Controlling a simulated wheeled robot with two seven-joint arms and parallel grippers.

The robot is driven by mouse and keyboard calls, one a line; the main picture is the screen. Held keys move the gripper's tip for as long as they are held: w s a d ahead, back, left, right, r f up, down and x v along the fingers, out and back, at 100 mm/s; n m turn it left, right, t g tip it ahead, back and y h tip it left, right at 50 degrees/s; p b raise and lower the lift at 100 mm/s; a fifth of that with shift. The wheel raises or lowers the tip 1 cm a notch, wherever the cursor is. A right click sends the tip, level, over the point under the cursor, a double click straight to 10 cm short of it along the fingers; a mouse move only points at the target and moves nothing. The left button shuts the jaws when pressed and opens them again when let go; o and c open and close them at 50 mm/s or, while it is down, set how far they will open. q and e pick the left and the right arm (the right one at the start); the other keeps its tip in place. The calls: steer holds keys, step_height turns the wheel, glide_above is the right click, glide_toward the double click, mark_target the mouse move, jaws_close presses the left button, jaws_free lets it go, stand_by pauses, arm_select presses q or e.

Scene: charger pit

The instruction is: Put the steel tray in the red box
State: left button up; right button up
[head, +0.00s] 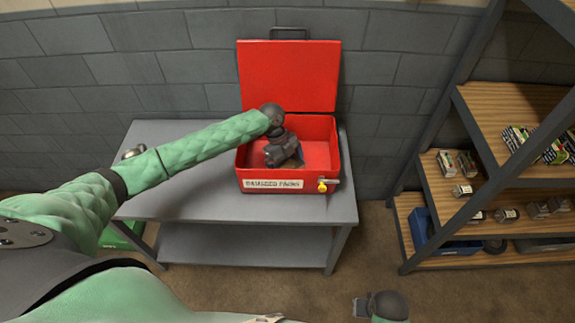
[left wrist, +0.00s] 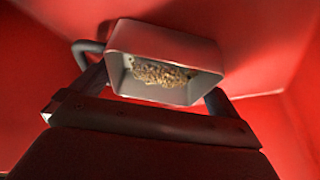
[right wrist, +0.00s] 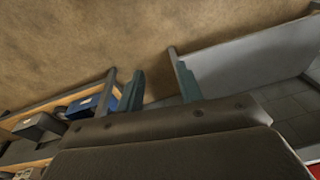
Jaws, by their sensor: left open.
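The red box (head: 320,150) stands on the grey table with its lid up. My left gripper (head: 292,160) is down inside the box. In the left wrist view the steel tray (left wrist: 165,44), with grainy brown stuff in it, lies against the red surface between the open fingers of my left gripper (left wrist: 155,88). The fingers stand on either side of it; contact is hard to tell. In the head view my gripper mostly hides the tray. My right gripper (head: 360,307) is empty and open, low in front of the table; it also shows in the right wrist view (right wrist: 160,82).
The grey table (head: 190,190) has free room left of the box. A small round metal thing (head: 134,151) sits at its left end. A yellow padlock (head: 322,186) hangs on the box front. Wooden shelves (head: 520,100) with boxes and a blue bin (head: 435,235) stand at the right.

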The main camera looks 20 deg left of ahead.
arm_select(q)
steer(key=shift+w+a+r, duration=0.2)
steer(key=shift+r, duration=0.2)
steer(key=b+v, duration=0.2)
steer(key=v, duration=0.9)
arm_select(e)
step_height(320, 180, up, 10)
steer(key=s, duration=0.1)
steer(key=shift+s+r, duration=0.15)
steer(key=shift+s, duration=0.2)
arm_select(q)
steer(key=shift+s, duration=0.1)
